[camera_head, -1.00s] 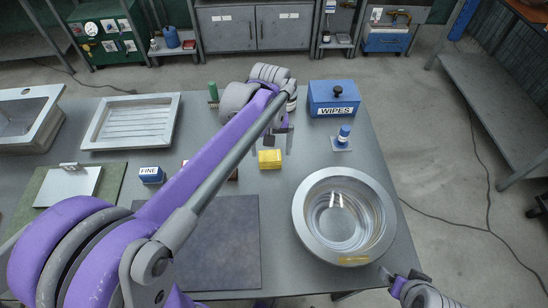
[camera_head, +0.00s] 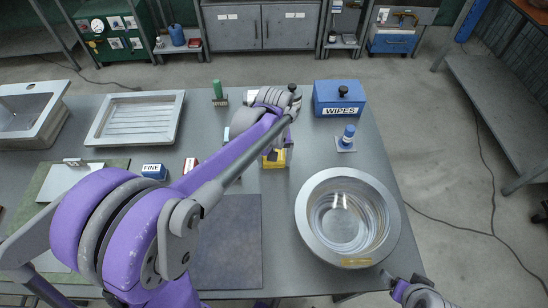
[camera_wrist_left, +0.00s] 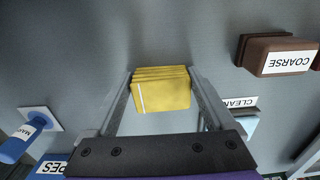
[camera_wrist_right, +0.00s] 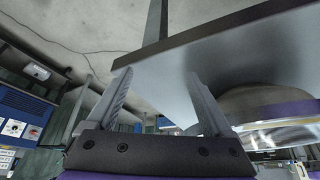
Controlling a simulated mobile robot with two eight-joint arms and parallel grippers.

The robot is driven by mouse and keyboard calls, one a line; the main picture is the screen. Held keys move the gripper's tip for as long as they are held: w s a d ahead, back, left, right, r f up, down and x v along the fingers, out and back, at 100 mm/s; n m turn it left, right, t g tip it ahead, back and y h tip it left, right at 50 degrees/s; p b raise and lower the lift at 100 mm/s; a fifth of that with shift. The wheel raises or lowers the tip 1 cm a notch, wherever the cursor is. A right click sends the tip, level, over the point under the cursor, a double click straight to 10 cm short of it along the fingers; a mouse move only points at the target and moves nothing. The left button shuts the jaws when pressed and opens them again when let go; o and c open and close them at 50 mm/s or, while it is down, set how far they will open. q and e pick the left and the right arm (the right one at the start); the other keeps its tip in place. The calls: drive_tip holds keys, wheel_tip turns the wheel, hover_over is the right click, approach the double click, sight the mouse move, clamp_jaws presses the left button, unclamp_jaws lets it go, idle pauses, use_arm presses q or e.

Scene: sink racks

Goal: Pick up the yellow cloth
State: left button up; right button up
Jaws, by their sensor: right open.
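The yellow cloth (camera_head: 274,160) is a small folded stack on the grey table. In the head view my left gripper (camera_head: 277,148) is right over it and hides part of it. In the left wrist view the cloth (camera_wrist_left: 161,88) sits between the two open fingers of my left gripper (camera_wrist_left: 160,95), near their tips. I cannot tell whether the fingers touch it. My right gripper (camera_head: 390,277) is low beside the table's front right edge. In the right wrist view its fingers (camera_wrist_right: 158,75) are apart and empty, near the table's underside.
A blue WIPES box (camera_head: 339,98) and a blue bottle (camera_head: 347,137) stand at the back right. A round metal basin (camera_head: 312,235) is at the front right. A brown COARSE block (camera_wrist_left: 275,55) lies near the left gripper. A dark mat (camera_head: 230,240) lies in front.

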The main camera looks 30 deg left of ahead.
use_arm(q)
drive_tip(key=c, duration=0.7)
wheel_tip(320, 180, up, 10)
drive_tip(key=shift+r+p, duration=0.1)
drive_tip(key=shift+p, duration=0.45)
use_arm(e)
drive_tip(key=shift+w+r, duration=0.1)
drive_tip(key=shift+r, duration=0.45)
